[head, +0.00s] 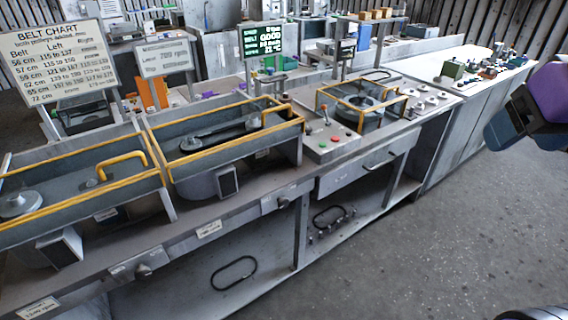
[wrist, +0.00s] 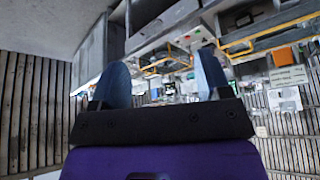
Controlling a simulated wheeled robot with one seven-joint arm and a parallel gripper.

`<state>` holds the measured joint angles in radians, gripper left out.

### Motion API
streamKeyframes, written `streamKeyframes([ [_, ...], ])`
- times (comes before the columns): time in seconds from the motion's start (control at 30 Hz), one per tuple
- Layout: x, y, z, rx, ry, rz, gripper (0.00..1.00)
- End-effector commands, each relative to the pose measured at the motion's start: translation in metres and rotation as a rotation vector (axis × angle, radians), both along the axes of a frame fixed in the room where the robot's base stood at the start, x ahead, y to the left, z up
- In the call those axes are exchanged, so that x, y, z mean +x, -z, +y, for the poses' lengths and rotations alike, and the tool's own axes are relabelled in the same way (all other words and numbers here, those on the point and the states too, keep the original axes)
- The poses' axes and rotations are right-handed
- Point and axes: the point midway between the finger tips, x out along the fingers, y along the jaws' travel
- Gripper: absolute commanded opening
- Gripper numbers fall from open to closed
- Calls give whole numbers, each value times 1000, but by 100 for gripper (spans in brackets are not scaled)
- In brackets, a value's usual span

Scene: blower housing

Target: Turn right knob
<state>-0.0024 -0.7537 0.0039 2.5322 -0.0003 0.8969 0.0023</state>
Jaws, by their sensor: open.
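Two knobs show on the front edge of the grey bench in the head view. The right knob (head: 283,202) is on a small metal plate below the middle yellow-railed housing. The left knob (head: 143,270) is on a similar plate nearer the lower left. My gripper (head: 503,132), with a purple body, is at the far right of the head view, over open floor and well apart from both knobs. In the wrist view my gripper (wrist: 161,80) has its two blue fingers spread with nothing between them. I cannot make out either knob in the wrist view.
The bench (head: 240,203) carries two belt housings (head: 235,140), a control panel (head: 333,140) with a lever and buttons, and a drawer (head: 357,175). A belt chart (head: 60,62) stands at the back left. The grey floor (head: 440,240) in front is clear.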

Motion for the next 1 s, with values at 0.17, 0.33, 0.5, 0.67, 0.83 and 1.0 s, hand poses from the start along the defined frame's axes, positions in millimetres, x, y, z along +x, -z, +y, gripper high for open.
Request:
streamKeyframes([
  [0.17, 37, 7, 2, -39, -36, -28, 71],
  [0.33, 94, 22, 7, -95, -105, -83, 71],
  [0.5, 148, 42, 17, -138, -186, -143, 71],
  [0.67, 194, 68, 30, -162, -270, -201, 71],
  [0.83, 237, 102, 47, -171, -361, -263, 71],
  [1.0, 274, 140, 68, -160, -450, -330, 71],
])
